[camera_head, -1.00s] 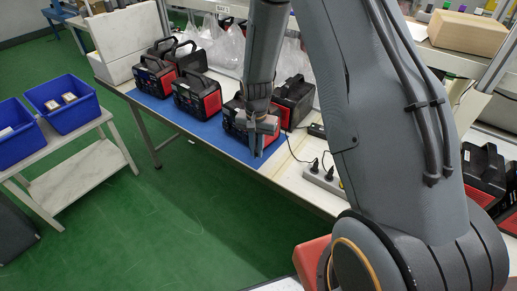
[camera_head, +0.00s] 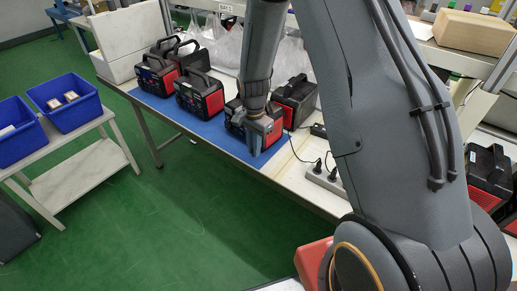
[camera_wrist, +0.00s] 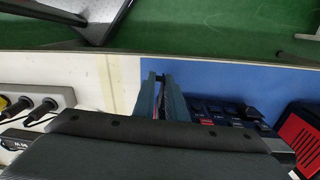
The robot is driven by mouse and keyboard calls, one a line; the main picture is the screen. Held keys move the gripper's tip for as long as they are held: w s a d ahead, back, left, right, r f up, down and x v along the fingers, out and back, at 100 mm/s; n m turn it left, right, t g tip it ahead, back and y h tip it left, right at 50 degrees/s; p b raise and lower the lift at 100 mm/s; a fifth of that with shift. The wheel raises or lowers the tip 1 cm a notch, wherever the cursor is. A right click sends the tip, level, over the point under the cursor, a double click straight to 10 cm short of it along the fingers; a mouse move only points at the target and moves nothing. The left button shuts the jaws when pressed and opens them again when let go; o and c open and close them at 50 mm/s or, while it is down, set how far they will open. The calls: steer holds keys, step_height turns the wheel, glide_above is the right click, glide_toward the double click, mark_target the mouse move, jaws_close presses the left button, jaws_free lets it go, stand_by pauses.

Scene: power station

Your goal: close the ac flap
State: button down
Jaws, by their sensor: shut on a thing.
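The power station (camera_head: 235,116) at my gripper is black with a red side grille and stands near the right end of the blue mat. Its switch panel (camera_wrist: 228,112) shows in the wrist view, just right of the fingers. My gripper (camera_head: 257,153) points down in front of this panel. The ac flap cannot be made out; my fingers and wrist hide that spot.
Other black-and-red power stations (camera_head: 200,98) stand on the blue mat (camera_head: 180,113). A power strip with plugs (camera_head: 325,178) lies right of the mat. Blue bins (camera_head: 64,103) stand on a side table at left. Green floor (camera_head: 150,225) is open in front.

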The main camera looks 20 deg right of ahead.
steer(key=m, duration=0.2)
steer(key=w+m, duration=0.1)
steer(key=a+m+b, duration=0.1)
steer(key=m, duration=0.1)
steer(key=shift+w+m, duration=0.3)
steer(key=shift+w, duration=0.1)
steer(key=m, duration=0.1)
steer(key=w+m+b, duration=0.1)
steer(key=m, duration=0.1)
steer(key=shift+w+a, duration=0.1)
steer(key=shift+w, duration=0.05)
steer(key=shift+w+m, duration=0.3)
steer(key=shift+m, duration=0.5)
steer(key=shift+w+m, duration=0.25)
steer(key=shift+m, duration=0.55)
steer(key=shift+b, duration=0.3)
steer(key=c, duration=1.8)
jaws_free()
steer(key=shift+c, duration=0.2)
steer(key=shift+r, duration=0.1)
